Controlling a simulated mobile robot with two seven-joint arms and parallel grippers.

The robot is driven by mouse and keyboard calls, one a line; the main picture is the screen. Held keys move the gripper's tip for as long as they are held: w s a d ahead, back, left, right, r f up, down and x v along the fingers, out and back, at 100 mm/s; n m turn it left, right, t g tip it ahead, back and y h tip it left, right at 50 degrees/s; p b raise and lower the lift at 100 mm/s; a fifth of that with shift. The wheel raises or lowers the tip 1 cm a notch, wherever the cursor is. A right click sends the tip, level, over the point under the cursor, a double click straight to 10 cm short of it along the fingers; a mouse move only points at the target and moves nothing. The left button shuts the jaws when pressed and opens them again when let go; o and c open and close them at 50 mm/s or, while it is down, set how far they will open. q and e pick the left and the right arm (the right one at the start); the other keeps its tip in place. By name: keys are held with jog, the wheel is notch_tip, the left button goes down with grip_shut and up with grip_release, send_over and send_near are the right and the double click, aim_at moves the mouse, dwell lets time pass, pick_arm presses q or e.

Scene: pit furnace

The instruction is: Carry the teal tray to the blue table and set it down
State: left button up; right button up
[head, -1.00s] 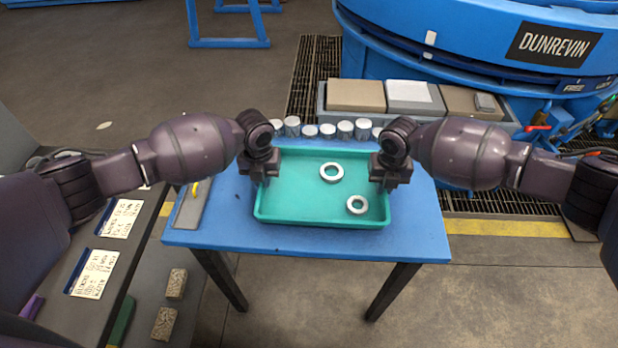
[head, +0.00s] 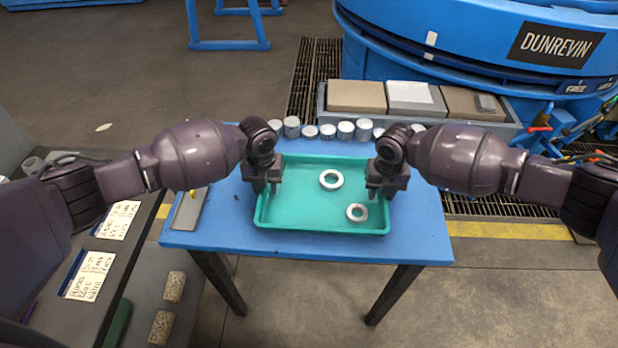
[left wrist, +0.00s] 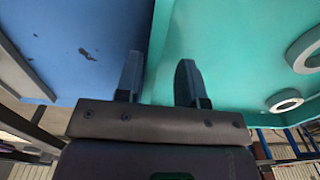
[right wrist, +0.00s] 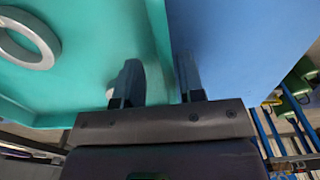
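The teal tray (head: 300,229) sits level on the blue table (head: 420,240), with two pale metal rings (head: 331,179) (head: 357,212) lying in it. My left gripper (head: 263,189) is at the tray's left wall. In the left wrist view its fingers (left wrist: 159,82) stand apart, one on each side of the wall. My right gripper (head: 386,192) is at the right wall; in the right wrist view its fingers (right wrist: 157,82) likewise stand apart around the wall. Both look open, with space beside the wall. The tray's underside is hidden.
A row of pale metal cylinders (head: 328,131) stands along the table's back edge. A grey flat piece with a yellow mark (head: 187,212) lies at the table's left. A blue furnace body (head: 440,40) and a bin of blocks (head: 318,104) stand behind. Bare table shows in front of the tray.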

pick_arm(q)
jog(key=shift+a, duration=0.1)
pick_arm(e)
jog(key=shift+d+f, duration=0.1)
jog(key=shift+d, duration=0.05)
pick_arm(q)
jog(key=shift+a+r, duration=0.1)
jog(key=shift+r, duration=0.2)
pick_arm(e)
jog(key=shift+d, duration=0.1)
jog(key=shift+r, duration=0.4)
pick_arm(q)
notch_tip(320, 180, up, 11)
jog(key=shift+r, duration=0.15)
pick_arm(e)
notch_tip(320, 180, up, 11)
jog(key=shift+w, duration=0.15)
pick_arm(q)
jog(key=shift+w, duration=0.1)
dwell(0.4)
